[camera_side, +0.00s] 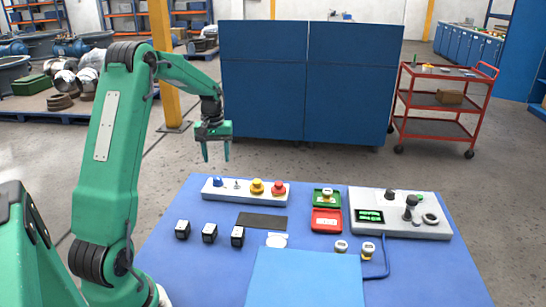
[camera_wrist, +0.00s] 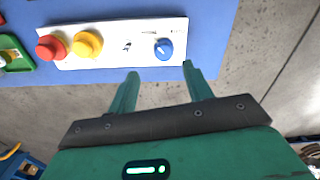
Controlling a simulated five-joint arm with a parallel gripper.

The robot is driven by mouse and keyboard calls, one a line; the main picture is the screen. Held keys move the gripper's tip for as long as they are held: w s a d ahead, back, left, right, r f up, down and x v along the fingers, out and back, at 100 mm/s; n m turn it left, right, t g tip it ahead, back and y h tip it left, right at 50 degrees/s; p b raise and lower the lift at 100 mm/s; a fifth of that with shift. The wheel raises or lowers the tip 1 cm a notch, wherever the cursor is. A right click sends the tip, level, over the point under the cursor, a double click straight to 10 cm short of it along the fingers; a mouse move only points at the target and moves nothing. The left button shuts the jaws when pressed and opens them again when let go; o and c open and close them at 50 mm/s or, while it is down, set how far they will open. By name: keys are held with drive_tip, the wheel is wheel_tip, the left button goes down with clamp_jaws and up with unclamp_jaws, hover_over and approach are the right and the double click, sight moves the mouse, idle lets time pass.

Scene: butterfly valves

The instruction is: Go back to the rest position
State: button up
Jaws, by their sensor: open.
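My gripper (camera_side: 215,151) is open and empty, with its fingers pointing down. In the side view it hangs in the air above and behind the far left edge of the blue table (camera_side: 165,262). In the wrist view my gripper (camera_wrist: 160,82) shows two spread green fingers with bare concrete floor between them. The white control panel (camera_side: 209,194) lies below and in front of it, apart from the fingers. It carries a blue knob (camera_side: 218,182), a small switch, a yellow button (camera_side: 257,186) and a red button (camera_side: 278,188). The blue knob also shows in the wrist view (camera_wrist: 163,49), near the fingertips.
Green (camera_side: 327,197) and red (camera_side: 326,220) trays sit mid-table, beside a grey box (camera_side: 430,228) with a joystick. Several black cubes (camera_side: 209,233) stand at the left. A blue panel (camera_side: 305,278) lies in front. A blue partition (camera_side: 310,80) and red cart (camera_side: 440,100) stand behind.

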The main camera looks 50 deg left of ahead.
drive_tip(key=s+d+r+m+t, duration=0.1)
drive_tip(key=s+d+r+m, duration=0.15)
drive_tip(key=d+r, duration=0.5)
drive_tip(key=s+d+r+m+t, duration=0.1)
drive_tip(key=d+r+m, duration=0.25)
drive_tip(key=d, duration=0.75)
drive_tip(key=s+d+r+m+t, duration=0.1)
drive_tip(key=s+d+m+t, duration=0.2)
drive_tip(key=s+d, duration=0.9)
drive_tip(key=shift+s+d+r+m, duration=0.2)
drive_tip(key=shift+d+r+m, duration=0.2)
drive_tip(key=shift+d+m, duration=0.55)
drive_tip(key=shift+a, duration=0.2)
